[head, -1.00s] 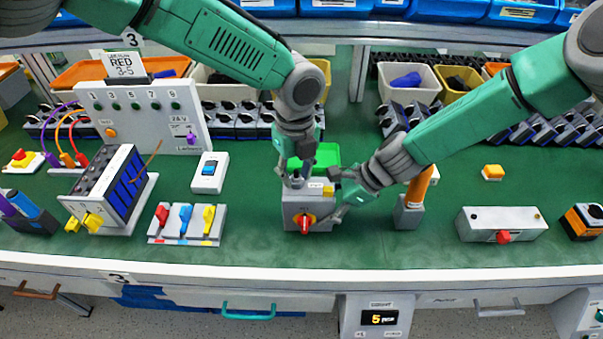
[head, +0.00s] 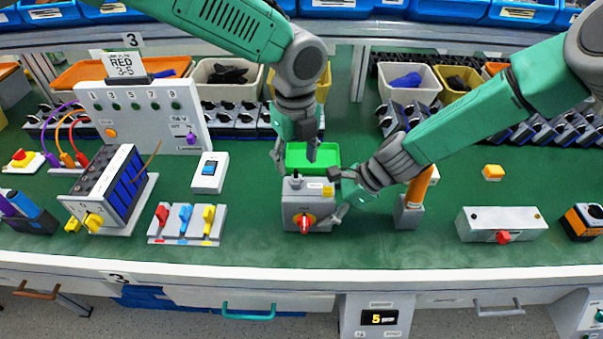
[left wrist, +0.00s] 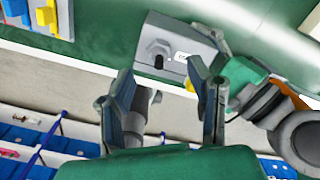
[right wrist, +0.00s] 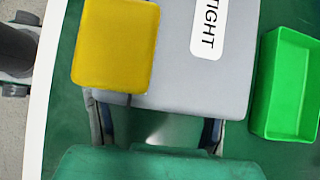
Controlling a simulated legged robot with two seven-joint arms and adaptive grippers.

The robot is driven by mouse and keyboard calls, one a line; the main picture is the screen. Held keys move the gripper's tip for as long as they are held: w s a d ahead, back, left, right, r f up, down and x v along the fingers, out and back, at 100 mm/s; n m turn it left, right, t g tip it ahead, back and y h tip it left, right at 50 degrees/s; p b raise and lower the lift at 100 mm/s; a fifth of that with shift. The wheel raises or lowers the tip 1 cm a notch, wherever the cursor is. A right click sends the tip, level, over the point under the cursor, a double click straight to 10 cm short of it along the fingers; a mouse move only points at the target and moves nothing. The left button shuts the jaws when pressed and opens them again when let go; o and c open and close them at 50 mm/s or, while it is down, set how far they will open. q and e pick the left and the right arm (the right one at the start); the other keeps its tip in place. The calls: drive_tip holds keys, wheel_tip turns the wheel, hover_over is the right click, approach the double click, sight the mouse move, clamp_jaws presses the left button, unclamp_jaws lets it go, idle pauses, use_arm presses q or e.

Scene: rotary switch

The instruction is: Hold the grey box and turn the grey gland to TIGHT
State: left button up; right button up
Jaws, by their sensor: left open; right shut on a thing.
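My right gripper (head: 335,198) is shut on the right side of the box. In the right wrist view the box top (right wrist: 185,80) shows a TIGHT label (right wrist: 208,27) and a yellow block; the gland is out of that view.
A green tray (head: 325,157) lies just behind the box. A grey post with an orange handle (head: 409,212) stands right of my right gripper. A board with three coloured levers (head: 187,239) lies to the left. The bench in front of the box is clear.

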drive_tip(key=o, duration=1.3)
drive_tip(key=v, duration=0.7)
drive_tip(key=shift+d+r, duration=0.15)
drive_tip(key=shift+d, duration=0.1)
